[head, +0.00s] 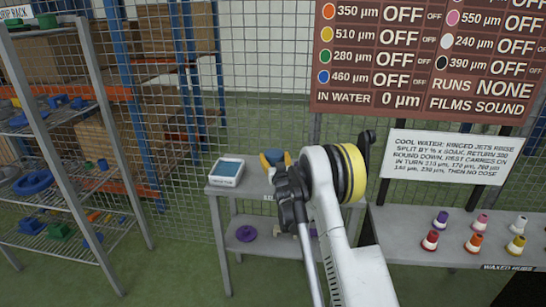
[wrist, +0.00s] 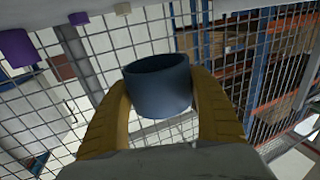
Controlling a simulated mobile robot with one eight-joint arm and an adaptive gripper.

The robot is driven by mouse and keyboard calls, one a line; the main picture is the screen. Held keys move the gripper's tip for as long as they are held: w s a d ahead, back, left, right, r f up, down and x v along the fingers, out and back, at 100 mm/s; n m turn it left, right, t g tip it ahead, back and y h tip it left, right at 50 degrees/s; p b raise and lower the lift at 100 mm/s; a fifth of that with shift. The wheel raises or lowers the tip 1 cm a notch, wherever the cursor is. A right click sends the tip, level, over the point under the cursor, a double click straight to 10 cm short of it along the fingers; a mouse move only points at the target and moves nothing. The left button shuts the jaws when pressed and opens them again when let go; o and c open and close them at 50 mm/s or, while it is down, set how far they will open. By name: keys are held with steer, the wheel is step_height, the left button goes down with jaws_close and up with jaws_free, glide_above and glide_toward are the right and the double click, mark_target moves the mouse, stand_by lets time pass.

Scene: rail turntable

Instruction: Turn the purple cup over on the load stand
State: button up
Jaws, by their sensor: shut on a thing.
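My gripper (head: 275,158) is above the back of a grey stand (head: 252,184), whose label is mostly hidden by my arm. In the wrist view, my gripper's yellow fingers (wrist: 160,105) are shut on the sides of a dark blue-grey cup (wrist: 160,92), not a clearly purple one. Its dark hollow faces the picture's top; that view seems upside down. In the head view the cup (head: 275,155) is small and partly hidden. A purple round thing (head: 246,233) lies on the stand's lower shelf. A purple thing (wrist: 17,47) also shows in the wrist view; I cannot tell which it is.
A bench at right (head: 405,236) holds several coloured hubs, one purple (head: 441,219). A wire fence rises behind the stand. A wire rack (head: 65,150) is at left.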

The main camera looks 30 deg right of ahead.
step_height(320, 180, down, 4)
steer(key=shift+b, duration=0.75)
steer(key=shift+a+f, duration=0.1)
steer(key=shift+f, duration=1.7)
steer(key=shift+f, duration=0.5)
steer(key=o, duration=1.5)
steer(key=shift+s, duration=0.15)
steer(key=v, duration=0.7)
steer(key=shift+s, duration=0.15)
steer(key=shift+a, duration=0.1)
